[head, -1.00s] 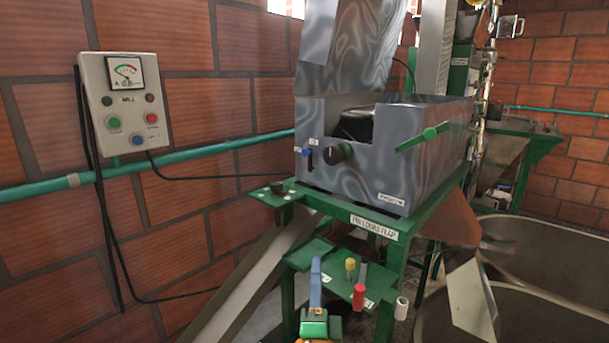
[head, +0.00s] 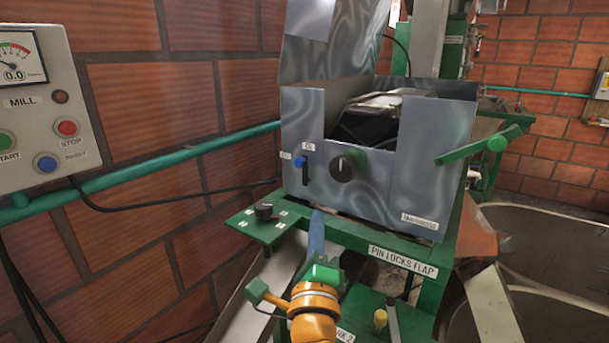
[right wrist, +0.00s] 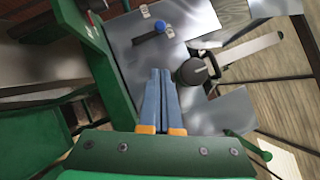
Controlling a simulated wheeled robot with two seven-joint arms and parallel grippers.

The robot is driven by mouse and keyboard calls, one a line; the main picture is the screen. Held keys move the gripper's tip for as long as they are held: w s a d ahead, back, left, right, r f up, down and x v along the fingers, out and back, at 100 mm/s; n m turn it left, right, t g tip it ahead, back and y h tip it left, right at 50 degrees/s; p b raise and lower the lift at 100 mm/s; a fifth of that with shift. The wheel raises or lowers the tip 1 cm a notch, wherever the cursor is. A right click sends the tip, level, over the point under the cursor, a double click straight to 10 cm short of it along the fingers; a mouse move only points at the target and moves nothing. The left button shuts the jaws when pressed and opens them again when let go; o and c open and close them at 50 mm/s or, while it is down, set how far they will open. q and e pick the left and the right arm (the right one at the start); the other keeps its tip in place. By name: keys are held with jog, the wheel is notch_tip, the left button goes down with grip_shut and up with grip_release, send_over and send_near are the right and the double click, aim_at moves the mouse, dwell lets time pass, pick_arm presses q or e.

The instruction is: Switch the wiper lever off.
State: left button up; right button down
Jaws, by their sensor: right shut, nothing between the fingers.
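A small lever with a blue knob (head: 299,161) sits on the left of the grey machine's front panel, beside a dark slot and two small labels too small to read. I take it to be the wiper lever. In the right wrist view its blue knob (right wrist: 160,27) and dark stem lie beyond the fingertips. My right gripper (head: 317,215) is shut and empty, its blue fingers pointing toward the panel from below the lever. The fingers also show in the right wrist view (right wrist: 160,75), apart from the lever. My left gripper is not in view.
A black round knob (head: 343,167) is right of the lever. A green handle (head: 470,148) sticks out at the machine's right. A small green shelf (head: 262,222) with a dark knob juts out below. The MILL control box (head: 45,110) is on the brick wall at left.

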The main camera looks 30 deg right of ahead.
jog(key=p, duration=0.2)
send_near(305, 161)
jog(key=d, duration=0.3)
jog(key=w, duration=0.1)
jog(key=w+r+p, duration=0.1)
jog(key=w, duration=0.1)
jog(key=shift+w+a, duration=0.15)
jog(key=shift+w, duration=0.1)
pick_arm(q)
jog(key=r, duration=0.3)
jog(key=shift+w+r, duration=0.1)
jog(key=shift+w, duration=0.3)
